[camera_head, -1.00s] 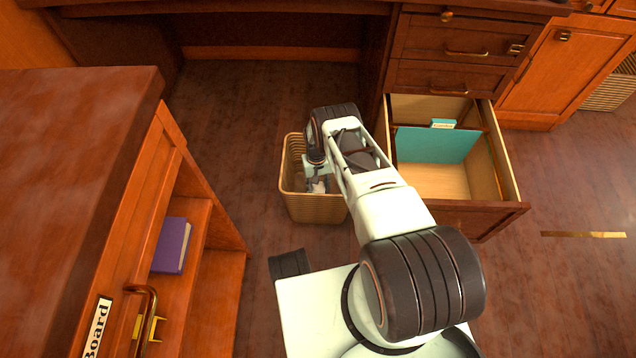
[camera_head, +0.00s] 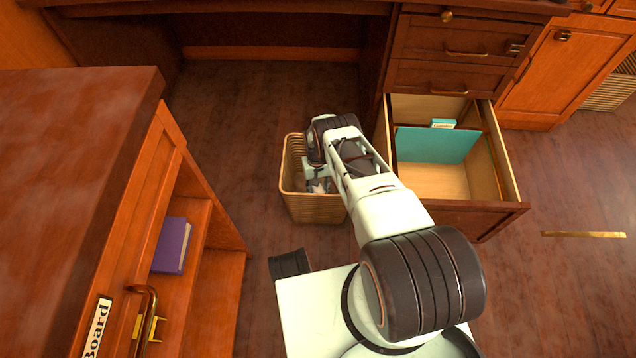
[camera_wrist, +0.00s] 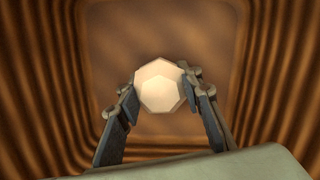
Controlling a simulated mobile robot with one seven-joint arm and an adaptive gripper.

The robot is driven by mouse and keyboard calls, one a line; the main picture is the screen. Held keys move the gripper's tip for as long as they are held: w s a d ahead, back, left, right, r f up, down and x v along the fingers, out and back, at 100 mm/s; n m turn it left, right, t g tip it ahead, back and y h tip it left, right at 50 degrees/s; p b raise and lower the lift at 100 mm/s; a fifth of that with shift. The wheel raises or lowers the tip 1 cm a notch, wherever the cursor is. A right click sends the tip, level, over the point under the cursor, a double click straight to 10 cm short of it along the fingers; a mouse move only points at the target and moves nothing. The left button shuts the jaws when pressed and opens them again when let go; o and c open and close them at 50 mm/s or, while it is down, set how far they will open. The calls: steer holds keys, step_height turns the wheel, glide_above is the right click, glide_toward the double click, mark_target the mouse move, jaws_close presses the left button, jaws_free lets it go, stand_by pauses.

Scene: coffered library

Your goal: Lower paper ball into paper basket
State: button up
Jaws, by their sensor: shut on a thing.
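The paper ball (camera_wrist: 159,86) is pale and faceted. It sits between the fingertips of my gripper (camera_wrist: 161,92) in the wrist view, and the fingers are shut on it. The paper basket (camera_head: 316,208) is a tan, ribbed, open-topped bin on the floor. In the head view my gripper (camera_head: 318,186) reaches down into the basket's mouth, and a small pale bit of the ball shows there. The ribbed walls of the basket (camera_wrist: 45,80) surround the gripper in the wrist view, with its brown bottom beyond the ball. My arm hides part of the basket's right side.
An open drawer (camera_head: 484,215) with a teal folder (camera_head: 437,145) is right of the basket. A wooden cabinet (camera_head: 215,225) with a purple book (camera_head: 171,246) stands at left. Bare floor (camera_head: 235,130) lies between the cabinet and the desk.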

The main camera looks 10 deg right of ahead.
steer(key=o, duration=0.8)
steer(key=shift+o, duration=0.2)
steer(key=shift+r, duration=0.1)
steer(key=r, duration=0.4)
steer(key=w+r, duration=0.1)
steer(key=r, duration=0.6)
steer(key=shift+w+r, duration=0.35)
steer(key=shift+w, duration=0.05)
